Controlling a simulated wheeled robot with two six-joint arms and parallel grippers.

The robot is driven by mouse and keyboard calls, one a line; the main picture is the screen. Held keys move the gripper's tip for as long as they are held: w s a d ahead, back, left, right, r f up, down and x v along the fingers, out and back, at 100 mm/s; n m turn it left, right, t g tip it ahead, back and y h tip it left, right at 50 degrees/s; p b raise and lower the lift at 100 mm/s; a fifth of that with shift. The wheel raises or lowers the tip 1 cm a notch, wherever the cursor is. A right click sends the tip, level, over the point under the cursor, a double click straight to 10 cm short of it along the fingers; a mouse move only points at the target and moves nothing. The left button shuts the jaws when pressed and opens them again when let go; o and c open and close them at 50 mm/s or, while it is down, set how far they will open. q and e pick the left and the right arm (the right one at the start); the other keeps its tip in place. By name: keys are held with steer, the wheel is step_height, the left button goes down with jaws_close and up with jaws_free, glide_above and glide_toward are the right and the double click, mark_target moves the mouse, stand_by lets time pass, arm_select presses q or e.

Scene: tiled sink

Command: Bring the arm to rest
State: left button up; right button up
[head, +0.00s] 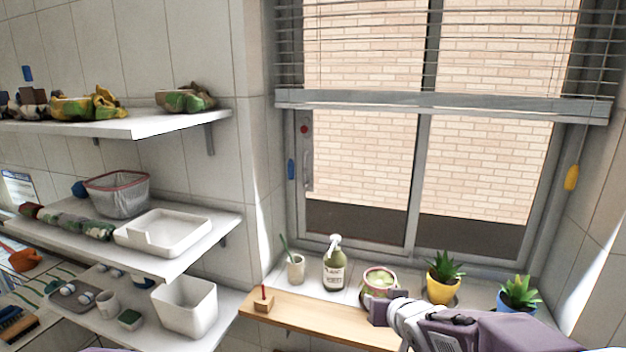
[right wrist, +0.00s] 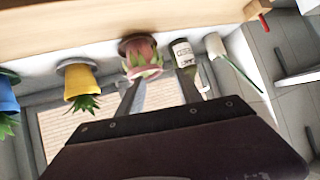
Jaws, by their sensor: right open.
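My right arm (head: 490,332) comes in from the lower right in the head view and reaches toward the window sill. Its gripper (right wrist: 158,95) is open, with nothing between the two fingers in the right wrist view. A pink-rimmed pot with a green succulent (head: 379,281) stands on the sill just past the gripper. It also shows beyond the left finger in the right wrist view (right wrist: 142,57); I cannot tell whether they touch. My left gripper is not in view.
The sill holds a spray bottle (head: 334,268), a cup (head: 296,268), a yellow pot (head: 441,290) and a blue pot (head: 517,302). A wooden ledge (head: 325,321) with a small block (head: 263,303) runs in front. Loaded shelves (head: 190,264) stand at left.

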steer(key=s+d+f+g, duration=0.1)
steer(key=s+f+g, duration=0.4)
steer(key=s+f, duration=0.3)
steer(key=s+f+g+h, duration=0.1)
steer(key=s+f+g, duration=0.4)
steer(key=s, duration=1)
step_height(320, 180, down, 3)
steer(key=shift+d+f, duration=0.1)
steer(key=shift+d, duration=0.25)
